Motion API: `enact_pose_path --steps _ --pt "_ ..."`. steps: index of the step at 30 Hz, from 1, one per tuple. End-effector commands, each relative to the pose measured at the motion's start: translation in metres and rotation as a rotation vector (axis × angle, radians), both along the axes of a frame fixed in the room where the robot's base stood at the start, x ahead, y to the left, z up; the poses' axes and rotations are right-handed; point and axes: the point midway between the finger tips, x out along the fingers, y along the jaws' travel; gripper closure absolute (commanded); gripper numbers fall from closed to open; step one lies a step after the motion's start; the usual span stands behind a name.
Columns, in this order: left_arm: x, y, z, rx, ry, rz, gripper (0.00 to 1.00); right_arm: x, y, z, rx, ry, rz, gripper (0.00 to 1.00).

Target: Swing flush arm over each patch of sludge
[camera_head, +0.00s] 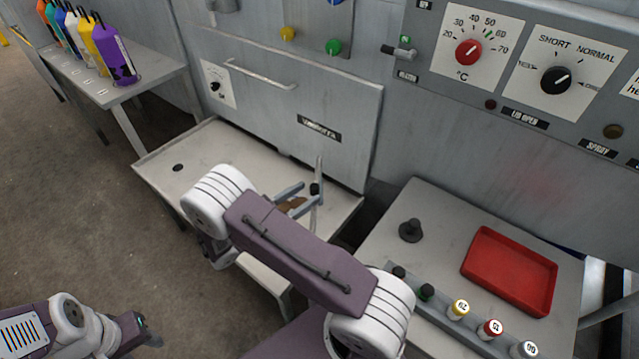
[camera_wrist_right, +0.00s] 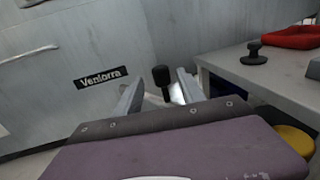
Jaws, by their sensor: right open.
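The flush arm (camera_head: 319,170) is a slim pale bar with a black knob (camera_head: 315,189) over the right part of the grey basin (camera_head: 225,150). A brown sludge patch (camera_head: 293,204) shows behind my right gripper's fingers and is partly hidden. My right gripper (camera_head: 306,196) is open, its fingertips close to the knob. In the right wrist view the black knob (camera_wrist_right: 161,75) stands between the two fingers (camera_wrist_right: 158,88); I cannot tell whether they touch it. My left gripper (camera_head: 146,331) is at the lower left, away from the basin; its jaws are unclear.
A side table (camera_head: 390,228) at right holds a red tray (camera_head: 510,270), a dark knobbed stamp-like piece (camera_head: 411,231) and a rack of several capped vials. A shelf (camera_head: 125,92) with coloured bottles stands at upper left. The machine front (camera_head: 300,95) rises behind the basin.

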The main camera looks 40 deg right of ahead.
Motion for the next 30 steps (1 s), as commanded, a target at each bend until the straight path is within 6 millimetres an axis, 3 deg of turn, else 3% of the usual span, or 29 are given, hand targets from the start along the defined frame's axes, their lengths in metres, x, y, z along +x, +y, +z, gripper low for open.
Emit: enact_pose_path --steps 3,9,19,20,24,25,30 --pt "0.0 0.0 0.0 0.0 0.0 0.0 0.54 0.001 -0.027 0.0 0.001 0.001 -0.006 0.53" --pt "0.0 0.0 0.0 0.0 0.0 0.0 0.54 0.005 -0.059 0.0 0.002 0.0 -0.004 0.53" --pt "0.0 0.0 0.0 0.0 0.0 0.0 0.54 0.006 -0.067 0.0 0.002 -0.001 -0.001 0.53" --pt "0.0 0.0 0.0 0.0 0.0 0.0 0.54 0.006 -0.067 0.0 0.002 -0.001 -0.001 0.56" --pt "0.0 0.0 0.0 0.0 0.0 0.0 0.54 0.006 -0.067 0.0 0.002 -0.001 -0.001 0.95" --pt "0.0 0.0 0.0 0.0 0.0 0.0 0.54 0.006 -0.067 0.0 0.002 -0.001 -0.001 1.0" --pt "0.0 0.0 0.0 0.0 0.0 0.0 0.54 0.006 -0.067 0.0 0.002 -0.001 -0.001 1.0"
